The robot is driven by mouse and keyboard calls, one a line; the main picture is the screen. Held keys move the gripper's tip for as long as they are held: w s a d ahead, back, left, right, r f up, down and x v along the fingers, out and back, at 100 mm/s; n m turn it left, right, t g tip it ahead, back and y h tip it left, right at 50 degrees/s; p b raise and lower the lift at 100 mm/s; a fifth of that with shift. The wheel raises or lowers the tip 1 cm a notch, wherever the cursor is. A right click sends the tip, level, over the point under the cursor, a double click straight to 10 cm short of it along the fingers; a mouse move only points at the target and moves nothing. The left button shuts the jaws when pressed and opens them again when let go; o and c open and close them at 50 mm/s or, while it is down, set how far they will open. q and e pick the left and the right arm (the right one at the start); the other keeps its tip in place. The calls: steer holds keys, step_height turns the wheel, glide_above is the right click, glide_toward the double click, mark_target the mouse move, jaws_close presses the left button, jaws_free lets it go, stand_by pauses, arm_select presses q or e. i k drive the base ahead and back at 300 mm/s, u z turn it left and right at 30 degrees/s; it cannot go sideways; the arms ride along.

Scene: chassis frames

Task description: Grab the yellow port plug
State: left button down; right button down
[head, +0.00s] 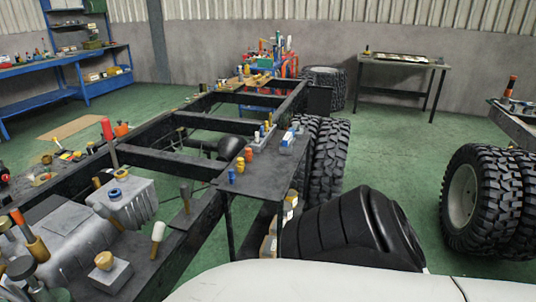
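Several small yellow and orange plug-like pieces stand on a dark side plate of the chassis frame, near the middle of the head view. I cannot tell which is the yellow port plug. A yellow ring-shaped piece (120,173) also sits on the grey metal housing (130,203) at the left. Neither of my grippers is in view.
The black chassis frame (165,161) runs diagonally away. Big tyres (330,155) and a large black ribbed body (345,232) stand right of it. Upright handled tools (157,236) rise at the left front. Green floor (405,150) is open at the right.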

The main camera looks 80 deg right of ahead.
mark_target(240, 163)
steer(key=z, duration=3.45)
steer(key=i, duration=1.1)
steer(key=u, duration=1.5)
